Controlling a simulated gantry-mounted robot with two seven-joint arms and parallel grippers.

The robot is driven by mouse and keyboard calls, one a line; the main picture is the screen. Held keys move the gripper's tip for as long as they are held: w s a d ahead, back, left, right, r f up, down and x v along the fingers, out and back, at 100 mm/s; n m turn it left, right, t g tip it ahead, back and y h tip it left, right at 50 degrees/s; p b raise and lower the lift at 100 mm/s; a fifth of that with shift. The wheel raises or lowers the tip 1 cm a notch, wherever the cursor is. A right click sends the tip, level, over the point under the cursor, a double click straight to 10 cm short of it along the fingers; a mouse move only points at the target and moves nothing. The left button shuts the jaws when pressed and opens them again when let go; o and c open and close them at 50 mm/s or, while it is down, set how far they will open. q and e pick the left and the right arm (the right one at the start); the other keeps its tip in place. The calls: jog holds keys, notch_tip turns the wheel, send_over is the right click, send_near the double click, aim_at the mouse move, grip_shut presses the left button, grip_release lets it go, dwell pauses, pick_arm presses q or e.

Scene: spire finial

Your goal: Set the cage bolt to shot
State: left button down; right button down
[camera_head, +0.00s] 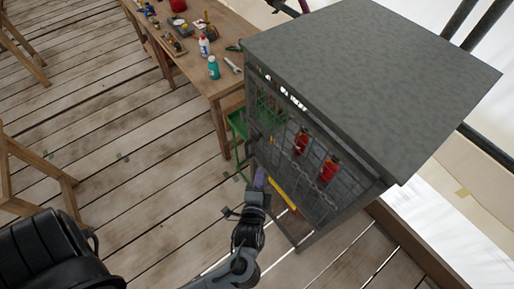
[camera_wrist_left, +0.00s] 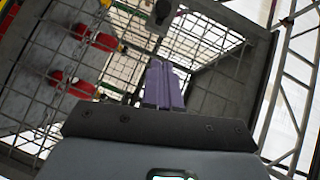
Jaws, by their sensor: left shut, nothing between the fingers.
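The cage (camera_head: 375,50) is a grey box with a mesh front, standing right of centre in the head view. Its mesh (camera_wrist_left: 115,75) fills much of the left wrist view. My left gripper (camera_head: 260,178) is in front of the cage's lower left front. Its purple fingers (camera_wrist_left: 163,85) are together with nothing between them. A dark fitting (camera_wrist_left: 163,12) shows on the mesh side beyond the fingertips in the left wrist view; I cannot tell whether it is the bolt, nor how it is set. I cannot make out the bolt in the head view. My right gripper is not in view.
Red cylinders (camera_head: 329,170) stand behind the mesh. A yellow bar (camera_head: 283,193) is low at the cage front, close to my left gripper. A wooden workbench (camera_head: 213,80) with bottles and tools stands behind, beside a green stool (camera_head: 238,125). The plank floor to the left is mostly clear.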

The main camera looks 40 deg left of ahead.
pick_arm(q)
send_near(259, 139)
jog(key=w, duration=0.4)
jog(key=a, duration=0.2)
jog(key=a+f, duration=0.1)
jog(key=shift+w+f, duration=0.1)
jog(key=shift+w, duration=0.3)
